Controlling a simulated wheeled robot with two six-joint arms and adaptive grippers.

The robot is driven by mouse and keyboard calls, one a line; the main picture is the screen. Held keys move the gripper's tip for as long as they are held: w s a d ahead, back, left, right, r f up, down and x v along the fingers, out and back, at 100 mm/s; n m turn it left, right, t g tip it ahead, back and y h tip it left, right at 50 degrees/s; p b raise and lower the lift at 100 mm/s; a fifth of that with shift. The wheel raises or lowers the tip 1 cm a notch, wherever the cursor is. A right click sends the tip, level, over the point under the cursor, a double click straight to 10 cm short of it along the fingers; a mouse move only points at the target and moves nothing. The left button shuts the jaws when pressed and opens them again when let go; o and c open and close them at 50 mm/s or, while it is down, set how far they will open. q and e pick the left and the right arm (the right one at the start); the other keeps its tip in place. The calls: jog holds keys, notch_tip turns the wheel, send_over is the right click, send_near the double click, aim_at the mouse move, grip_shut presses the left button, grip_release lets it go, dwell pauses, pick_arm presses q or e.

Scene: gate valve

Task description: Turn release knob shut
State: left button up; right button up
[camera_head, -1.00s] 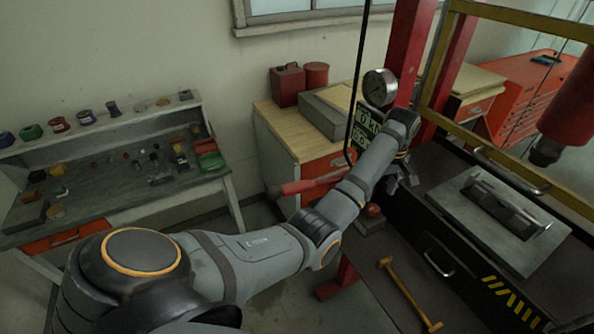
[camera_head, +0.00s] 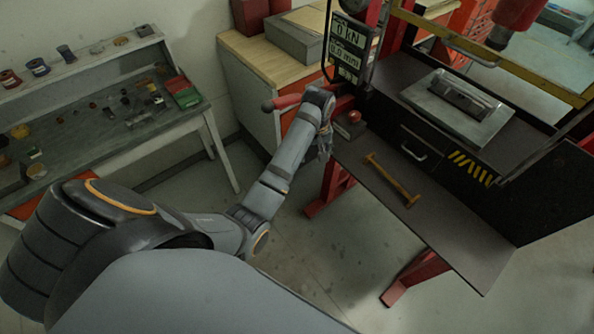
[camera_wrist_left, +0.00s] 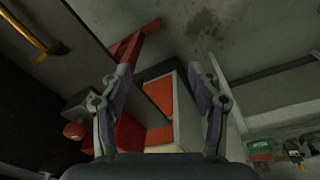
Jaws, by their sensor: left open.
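The release knob appears to be a small red knob (camera_head: 354,117) on a dark block at the left end of the press bench in the head view. It also shows as a red shape (camera_wrist_left: 74,131) at the left of the left wrist view, outside the left finger. My left gripper (camera_head: 325,148) hangs just left of and below the knob in the head view, apart from it. In the left wrist view its two fingers (camera_wrist_left: 157,82) are spread with nothing held between them. The knob's turn position cannot be made out. My right gripper is not in view.
A red lever (camera_head: 287,101) sticks out left behind my wrist. A yellow-handled tool (camera_head: 392,180) lies on the dark bench (camera_head: 440,215). A display (camera_head: 347,45) stands above the knob. Red legs (camera_head: 325,190) stand below. Open floor lies left of the bench.

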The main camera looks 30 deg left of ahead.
pick_arm(q)
jog(key=s+a+f+m, duration=0.1)
jog(key=s+f+m, duration=0.1)
jog(key=s, duration=0.4)
jog(key=shift+s+a+f+m+t, duration=0.25)
jog(key=shift+f+m+t, duration=0.05)
jog(key=shift+f, duration=0.3)
jog(key=shift+w, duration=0.1)
jog(key=s+a+f+m+b, duration=0.1)
jog(key=s+f+b, duration=0.3)
jog(key=f, duration=1.2)
jog(key=s+a+f+m+b, duration=0.1)
jog(key=s+f+m+b, duration=0.3)
jog(key=f, duration=1.2)
jog(key=s+a+f+b, duration=0.1)
jog(key=s+f+b, duration=0.1)
jog(key=s+f, duration=0.9)
jog(key=s+a+f+m+b, duration=0.1)
jog(key=s+f+b, duration=0.2)
jog(key=s+f, duration=0.7)
jog(key=s, duration=0.7)
jog(key=shift+s+f+g, duration=0.25)
jog(key=shift+f+g, duration=0.1)
jog(key=shift+g, duration=0.05)
